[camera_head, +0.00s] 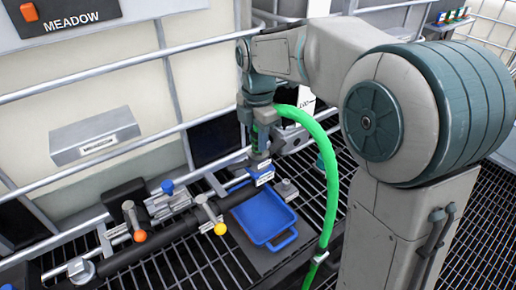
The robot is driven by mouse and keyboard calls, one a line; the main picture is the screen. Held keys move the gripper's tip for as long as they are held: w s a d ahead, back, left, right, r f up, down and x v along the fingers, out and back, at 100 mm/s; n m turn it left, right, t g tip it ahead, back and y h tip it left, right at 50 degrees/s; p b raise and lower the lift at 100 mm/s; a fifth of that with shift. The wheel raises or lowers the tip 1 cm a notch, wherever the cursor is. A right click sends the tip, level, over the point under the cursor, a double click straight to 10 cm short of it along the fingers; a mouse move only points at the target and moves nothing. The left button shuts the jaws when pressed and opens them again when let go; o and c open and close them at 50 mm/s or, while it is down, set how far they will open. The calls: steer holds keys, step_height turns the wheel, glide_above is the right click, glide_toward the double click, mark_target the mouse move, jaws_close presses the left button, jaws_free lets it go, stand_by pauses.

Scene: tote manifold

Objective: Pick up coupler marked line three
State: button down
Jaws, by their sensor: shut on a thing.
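My gripper (261,158) points down over the right end of the black manifold pipe (190,222). It is shut on a coupler (262,173) that shows as a small blue piece with a white label, low between the fingers. The label is too small to read. The coupler sits right by the pipe's end, above the far edge of a blue tray (262,220); I cannot tell whether it touches the pipe. A green hose (331,180) arches from beside my gripper down to the right; its upper end is partly hidden by my wrist.
A grey metal box (95,137) and white rails stand behind. A small grey fitting (286,190) lies right of the coupler. The tray looks empty.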

steer(key=shift+r, duration=0.1)
steer(key=shift+r, duration=0.5)
steer(key=r, duration=0.1)
steer(key=d+r, duration=0.1)
steer(key=r, duration=0.1)
steer(key=shift+d+r, duration=0.1)
steer(key=shift+r, duration=0.2)
steer(key=s+d+r+b, duration=0.1)
steer(key=s+d+r, duration=0.1)
steer(key=d+r, duration=0.4)
steer(key=d, duration=0.4)
steer(key=shift+d+r, duration=0.15)
steer(key=shift+d, duration=0.05)
